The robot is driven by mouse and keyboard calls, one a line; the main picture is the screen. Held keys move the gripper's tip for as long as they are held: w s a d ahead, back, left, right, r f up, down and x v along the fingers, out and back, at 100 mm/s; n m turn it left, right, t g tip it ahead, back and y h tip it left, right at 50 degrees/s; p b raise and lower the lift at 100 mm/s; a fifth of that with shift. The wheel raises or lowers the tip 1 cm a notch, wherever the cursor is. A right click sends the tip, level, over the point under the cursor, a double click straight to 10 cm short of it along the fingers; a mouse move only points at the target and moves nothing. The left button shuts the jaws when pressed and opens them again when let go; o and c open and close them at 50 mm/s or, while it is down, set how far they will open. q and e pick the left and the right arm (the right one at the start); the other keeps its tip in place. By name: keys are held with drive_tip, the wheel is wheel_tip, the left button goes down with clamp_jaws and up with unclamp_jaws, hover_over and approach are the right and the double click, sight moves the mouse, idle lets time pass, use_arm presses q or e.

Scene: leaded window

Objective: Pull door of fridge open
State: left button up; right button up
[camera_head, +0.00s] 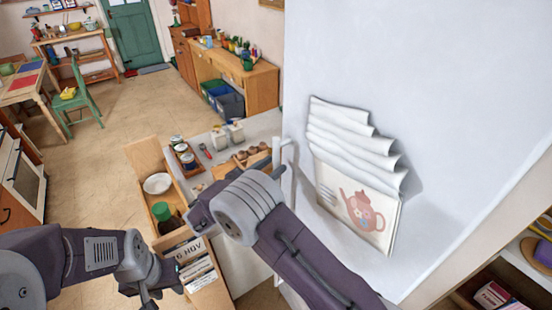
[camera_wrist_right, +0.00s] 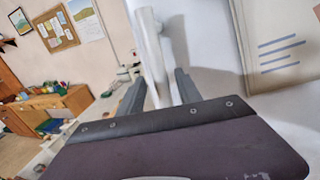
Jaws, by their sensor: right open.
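The fridge door (camera_head: 430,80) is a large pale blue-white panel filling the right of the head view. It also shows at the right of the wrist view (camera_wrist_right: 205,40). Its white bar handle (camera_head: 283,152) stands out along the door's left side. In the right wrist view the handle (camera_wrist_right: 152,60) runs down between the two fingers of my right gripper (camera_wrist_right: 160,90), which is open; I cannot tell whether either finger touches it. In the head view my right arm hides most of that gripper. My left gripper (camera_head: 152,288) is low at the left, away from the fridge; its jaws are unclear.
Folded paper with a teapot picture (camera_head: 362,212) hangs on the door. Left of the fridge are a counter (camera_head: 262,127) with jars and an open drawer (camera_head: 143,158) holding a white bowl. Shelves (camera_head: 515,272) stand at the lower right. Open floor (camera_head: 130,110) lies further left.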

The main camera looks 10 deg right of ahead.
drive_tip(key=shift+x, duration=0.95)
clamp_jaws()
idle(0.7)
